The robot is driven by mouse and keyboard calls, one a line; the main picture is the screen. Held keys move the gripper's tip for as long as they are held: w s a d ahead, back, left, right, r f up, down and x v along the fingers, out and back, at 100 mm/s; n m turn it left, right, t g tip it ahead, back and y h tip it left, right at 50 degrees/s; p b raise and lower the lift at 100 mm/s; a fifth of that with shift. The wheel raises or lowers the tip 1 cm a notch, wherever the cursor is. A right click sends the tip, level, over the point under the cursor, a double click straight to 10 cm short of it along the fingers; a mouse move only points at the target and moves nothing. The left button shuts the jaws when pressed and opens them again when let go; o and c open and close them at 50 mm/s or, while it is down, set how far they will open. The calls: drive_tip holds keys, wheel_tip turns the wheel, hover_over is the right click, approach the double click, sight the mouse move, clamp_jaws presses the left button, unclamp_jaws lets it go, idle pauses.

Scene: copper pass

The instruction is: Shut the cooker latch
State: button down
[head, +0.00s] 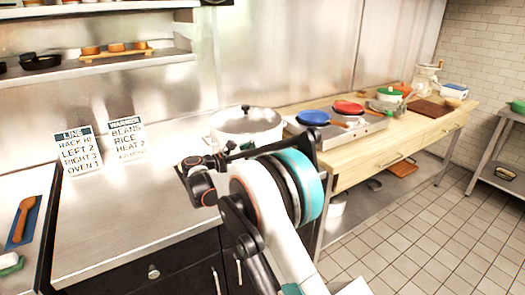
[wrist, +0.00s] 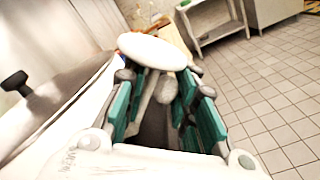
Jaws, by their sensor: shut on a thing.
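The cooker is a white pot with a metal lid and black knob (head: 247,128) on the steel counter, partly behind my arm in the head view. In the wrist view its lid and black knob (wrist: 15,83) fill the left side. My gripper (wrist: 158,73) is beside the cooker's rim, its teal-padded fingers closed around a pale part. A white oval piece (wrist: 152,50), which looks like the cooker latch, sits at the fingertips. The fingers hide how it joins the cooker. My arm hides the fingertips in the head view, and I cannot tell the latch's angle.
Two signs (head: 78,150) stand at the back of the steel counter (head: 130,215). A wooden table (head: 360,155) to the right holds blue, red and green lidded items. A shelf (head: 90,68) hangs above the counter. The tiled floor at right is mostly clear.

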drive_tip(key=shift+n, duration=0.6)
idle(1.0)
drive_tip(key=c, duration=1.5)
unclamp_jaws()
drive_tip(key=shift+r, duration=0.1)
drive_tip(key=shift+o, duration=0.2)
drive_tip(key=shift+a, duration=0.1)
drive_tip(key=v, duration=1.5)
drive_tip(key=shift+s+a, duration=0.25)
drive_tip(key=shift+b, duration=0.3)
drive_tip(key=v, duration=1.2)
